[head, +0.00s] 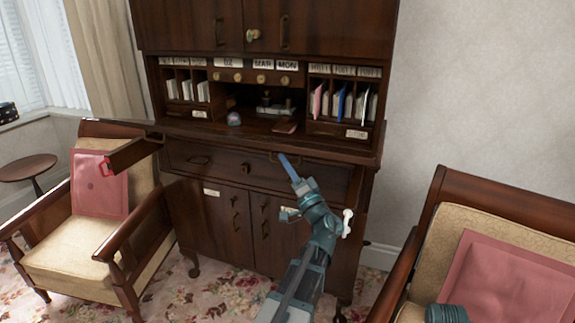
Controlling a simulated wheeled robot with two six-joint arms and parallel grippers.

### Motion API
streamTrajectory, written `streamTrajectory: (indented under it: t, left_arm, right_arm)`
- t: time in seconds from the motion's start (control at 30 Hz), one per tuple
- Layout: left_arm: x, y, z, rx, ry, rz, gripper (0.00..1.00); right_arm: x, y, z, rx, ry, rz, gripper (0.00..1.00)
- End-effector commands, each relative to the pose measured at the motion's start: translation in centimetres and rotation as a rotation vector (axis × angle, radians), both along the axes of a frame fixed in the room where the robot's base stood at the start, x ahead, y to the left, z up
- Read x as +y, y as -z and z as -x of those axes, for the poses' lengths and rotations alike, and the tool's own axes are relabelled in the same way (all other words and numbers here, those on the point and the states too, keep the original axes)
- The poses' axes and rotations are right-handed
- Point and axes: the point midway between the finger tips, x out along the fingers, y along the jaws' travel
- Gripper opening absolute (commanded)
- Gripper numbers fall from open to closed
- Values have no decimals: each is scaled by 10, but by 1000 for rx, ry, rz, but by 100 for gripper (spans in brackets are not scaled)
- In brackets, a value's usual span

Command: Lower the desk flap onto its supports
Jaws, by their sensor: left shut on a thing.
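The desk flap (215,131) is a dark wooden board on the front of the tall desk. It looks down and close to level, with its front edge over a drawer. My left gripper (287,165) is at the flap's front edge, right of its middle, shut on what looks like a brass pull there. The fingertips partly hide the pull. A wooden support (133,152) with a red end sticks out at the flap's left end. I cannot tell if flap and support touch. No right support shows clearly.
Pigeonholes with cards and envelopes (340,102) line the desk above the flap. A cushioned armchair (62,262) stands close on the left, another (435,215) on the right. A small round table (28,167) is at far left. Floral carpet lies between the chairs.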

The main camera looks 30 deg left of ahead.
Motion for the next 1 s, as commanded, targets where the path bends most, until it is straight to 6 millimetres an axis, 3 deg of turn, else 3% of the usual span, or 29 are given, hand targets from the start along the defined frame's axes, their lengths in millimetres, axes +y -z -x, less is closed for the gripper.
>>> streamTrajectory:
  t: [0.03, 0.1, 0.4, 0.7, 1.0]
  left_arm:
    - [0, 22, 0, -25, -1, -8, 0]
    - [0, 30, 1, -52, -1, -15, 0]
    - [-1, 63, 2, -65, 0, -19, 0]
    - [0, 82, 1, -64, 0, -19, 0]
    - [0, 85, 1, -65, -2, -19, 0]
  right_arm:
    - [0, 25, 0, 0, 0, 0, 43]
    - [0, 37, 0, 0, 0, 0, 43]
    - [0, 71, 0, 0, 0, 0, 43]
    - [0, 90, 0, 0, 0, 0, 43]
    - [0, 93, 0, 0, 0, 0, 43]
